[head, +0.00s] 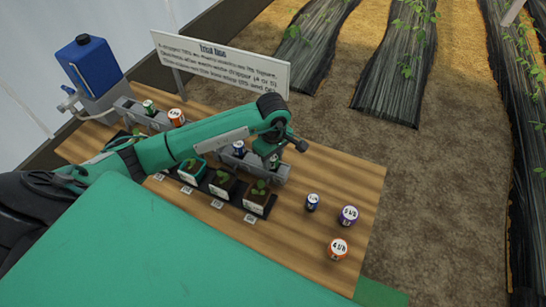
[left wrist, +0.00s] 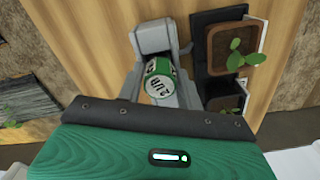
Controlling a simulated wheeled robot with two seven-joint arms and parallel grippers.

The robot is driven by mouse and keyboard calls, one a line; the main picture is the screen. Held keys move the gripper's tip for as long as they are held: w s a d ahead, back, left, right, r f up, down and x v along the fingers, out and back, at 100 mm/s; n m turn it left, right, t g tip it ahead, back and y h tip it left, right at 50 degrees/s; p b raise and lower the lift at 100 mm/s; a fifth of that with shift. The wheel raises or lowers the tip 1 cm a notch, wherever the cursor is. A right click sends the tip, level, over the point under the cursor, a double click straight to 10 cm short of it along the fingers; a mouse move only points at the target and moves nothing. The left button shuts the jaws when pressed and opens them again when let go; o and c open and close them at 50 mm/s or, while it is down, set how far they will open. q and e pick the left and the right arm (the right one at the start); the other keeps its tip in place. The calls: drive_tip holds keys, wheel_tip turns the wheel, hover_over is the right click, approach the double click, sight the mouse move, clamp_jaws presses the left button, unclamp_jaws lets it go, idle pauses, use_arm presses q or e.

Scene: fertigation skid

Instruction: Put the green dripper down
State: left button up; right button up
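The green dripper (left wrist: 160,82), marked 2 L/h on its cap, shows between the grey fingers of my left gripper (left wrist: 160,75) in the left wrist view. The fingers appear shut on its sides. In the head view my left gripper (head: 278,148) is over the right end of the middle grey holder (head: 265,172), with the green dripper (head: 274,161) just below it, partly hidden. Whether the dripper rests in the holder or hangs just above it, I cannot tell. My right gripper is not in view.
A blue-white dripper (head: 239,147) stands in the same holder. Potted seedlings (head: 258,195) stand in front. A sign (head: 220,62) and blue tank (head: 88,65) are behind.

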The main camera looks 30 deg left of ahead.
sight(273, 158)
use_arm(q)
drive_tip(key=shift+o, duration=1.3)
drive_tip(key=shift+r, duration=0.15)
wheel_tip(273, 158, up, 12)
drive_tip(key=b, duration=0.3)
drive_tip(key=shift+s, duration=0.1)
